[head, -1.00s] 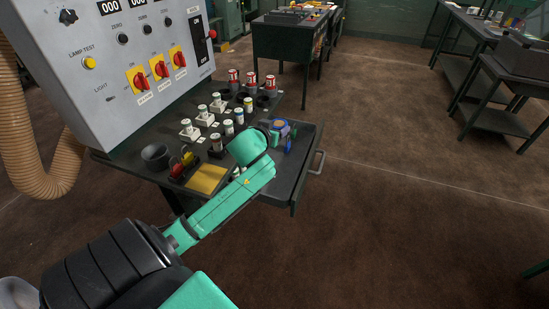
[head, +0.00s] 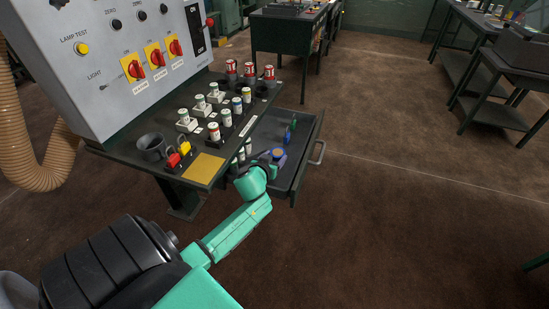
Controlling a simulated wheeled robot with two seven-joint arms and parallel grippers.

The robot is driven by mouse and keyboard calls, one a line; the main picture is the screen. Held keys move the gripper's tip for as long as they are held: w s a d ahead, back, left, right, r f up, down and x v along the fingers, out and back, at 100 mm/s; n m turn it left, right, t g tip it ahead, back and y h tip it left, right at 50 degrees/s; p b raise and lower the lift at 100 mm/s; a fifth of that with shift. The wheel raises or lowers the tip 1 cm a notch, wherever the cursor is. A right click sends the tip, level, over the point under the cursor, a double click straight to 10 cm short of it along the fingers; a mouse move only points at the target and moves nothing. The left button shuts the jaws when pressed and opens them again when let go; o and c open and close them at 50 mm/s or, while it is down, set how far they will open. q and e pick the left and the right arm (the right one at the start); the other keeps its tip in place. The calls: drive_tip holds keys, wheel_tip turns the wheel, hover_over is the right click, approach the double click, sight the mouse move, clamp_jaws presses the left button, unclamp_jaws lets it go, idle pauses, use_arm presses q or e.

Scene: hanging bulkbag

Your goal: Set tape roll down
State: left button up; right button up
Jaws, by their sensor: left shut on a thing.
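My left arm reaches in from the bottom left of the head view. Its gripper (head: 268,160) is at the open drawer (head: 300,175), near the drawer's left side. It is shut on the tape roll (head: 280,154), a small blue ring with an orange-brown middle. The roll is low over or in the drawer; I cannot tell whether it touches the drawer floor. My wrist hides part of the fingers. My right gripper is not in view.
Small blue and green items (head: 290,130) stand in the drawer behind the roll. White-capped bottles (head: 243,152) are by its left side. The console shelf (head: 160,165) beside it holds red cans (head: 249,70), bottles and a dark cup (head: 151,147). The drawer's front right floor is clear.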

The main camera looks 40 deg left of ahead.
use_arm(q)
drive_tip(key=shift+f+b, duration=0.35)
drive_tip(key=shift+f, duration=0.3)
drive_tip(key=o, duration=1.3)
drive_tip(key=shift+r, duration=0.15)
drive_tip(key=shift+r+p, duration=0.4)
drive_tip(key=shift+p, duration=0.1)
drive_tip(key=p+v, duration=0.1)
drive_tip(key=v, duration=1.1)
drive_tip(key=shift+s+r, duration=0.1)
